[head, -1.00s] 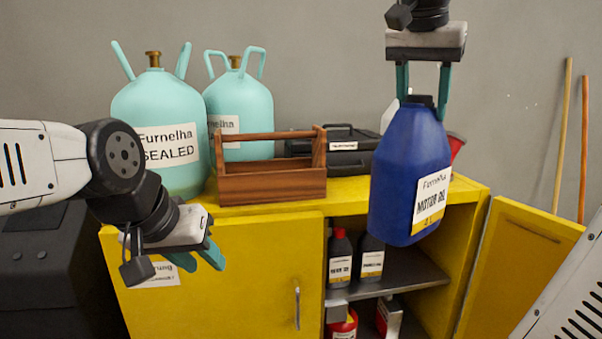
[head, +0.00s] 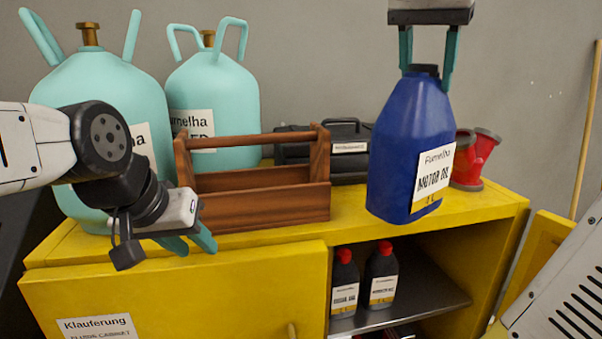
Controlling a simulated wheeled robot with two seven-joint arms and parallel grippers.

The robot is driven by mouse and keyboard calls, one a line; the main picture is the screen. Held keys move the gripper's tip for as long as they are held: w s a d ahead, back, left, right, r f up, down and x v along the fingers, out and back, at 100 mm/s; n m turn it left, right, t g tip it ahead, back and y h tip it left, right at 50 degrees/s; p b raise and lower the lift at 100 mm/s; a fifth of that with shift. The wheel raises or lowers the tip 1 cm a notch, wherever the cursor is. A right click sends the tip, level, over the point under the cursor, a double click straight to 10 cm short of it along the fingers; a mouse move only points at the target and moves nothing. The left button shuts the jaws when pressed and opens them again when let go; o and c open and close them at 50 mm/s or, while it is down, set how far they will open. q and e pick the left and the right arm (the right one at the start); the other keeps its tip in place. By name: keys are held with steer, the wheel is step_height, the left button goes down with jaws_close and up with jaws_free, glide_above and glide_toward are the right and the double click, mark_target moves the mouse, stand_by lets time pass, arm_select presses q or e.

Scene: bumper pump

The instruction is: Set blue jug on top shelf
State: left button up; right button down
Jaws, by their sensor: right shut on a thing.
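The blue jug (head: 400,140), labelled motor oil, hangs upright from my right gripper (head: 428,62). The gripper's teal fingers are shut on the jug's dark neck from above. The jug's base shows over the front right part of the yellow cabinet's top (head: 475,207); I cannot tell whether it touches. My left gripper (head: 192,243) is empty, in front of the cabinet top's left part; its teal fingers point down and to the right, and their gap is unclear. An inner shelf (head: 435,297) shows in the cabinet's open right half.
On the cabinet top stand two teal tanks (head: 85,95) (head: 235,85), a wooden toolbox (head: 262,205), a black case (head: 350,165) and a red object (head: 482,150). Two dark bottles (head: 345,280) (head: 383,270) stand on the inner shelf. The open right door (head: 543,245) sticks out.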

steer(key=w+d+f, duration=0.2)
steer(key=w, duration=0.6)
steer(key=w+d+f, duration=0.2)
steer(key=w, duration=0.5)
steer(key=shift+w+d+f, duration=0.35)
steer(key=shift+f, duration=0.05)
steer(key=c, duration=0.7)
jaws_free()
steer(key=shift+f, duration=0.15)
steer(key=shift+o, duration=0.2)
steer(key=v, duration=1.2)
